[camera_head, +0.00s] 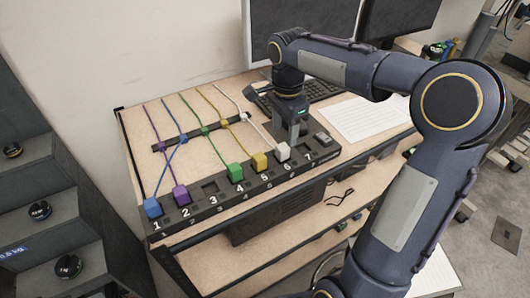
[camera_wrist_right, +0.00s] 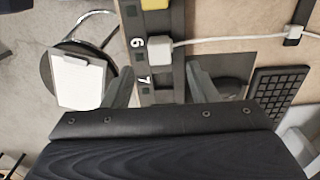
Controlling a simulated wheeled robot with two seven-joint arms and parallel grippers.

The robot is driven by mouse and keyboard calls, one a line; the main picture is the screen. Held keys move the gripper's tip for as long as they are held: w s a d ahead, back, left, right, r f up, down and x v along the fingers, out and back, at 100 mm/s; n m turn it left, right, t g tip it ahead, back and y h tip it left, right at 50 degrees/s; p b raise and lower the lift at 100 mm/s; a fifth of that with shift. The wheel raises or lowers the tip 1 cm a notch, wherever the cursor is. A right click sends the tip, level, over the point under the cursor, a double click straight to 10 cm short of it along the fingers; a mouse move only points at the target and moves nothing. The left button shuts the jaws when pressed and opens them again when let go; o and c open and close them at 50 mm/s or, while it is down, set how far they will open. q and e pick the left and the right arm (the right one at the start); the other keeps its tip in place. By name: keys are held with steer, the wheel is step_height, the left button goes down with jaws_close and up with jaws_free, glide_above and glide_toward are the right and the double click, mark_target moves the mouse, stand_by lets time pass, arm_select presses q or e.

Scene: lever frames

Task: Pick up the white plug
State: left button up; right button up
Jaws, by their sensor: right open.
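The white plug (camera_head: 283,152) sits in the socket marked 6 of the black numbered strip (camera_head: 205,213). Its white cable runs back across the table. In the right wrist view the white plug (camera_wrist_right: 158,51) is just beyond the fingertips, beside the label 6, with its cable going right. My right gripper (camera_head: 296,128) points down above the strip near sockets 6 and 7. In the wrist view its fingers (camera_wrist_right: 160,82) are spread apart with nothing between them but the strip below. The white plug is not held. My left gripper is not in view.
A yellow plug (camera_head: 259,161) and a green plug (camera_head: 235,172) stand left of the white one; purple (camera_head: 180,195) and blue (camera_head: 152,207) plugs are farther left. A keyboard (camera_head: 318,91) and paper sheet (camera_head: 365,118) lie behind and right. A monitor (camera_head: 300,30) stands at the back.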

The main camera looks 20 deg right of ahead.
mark_target(283, 147)
step_height(283, 147, down, 7)
steer(key=shift+f+p, duration=0.1)
steer(key=shift+p, duration=0.35)
steer(key=shift+c, duration=0.4)
steer(key=c, duration=1)
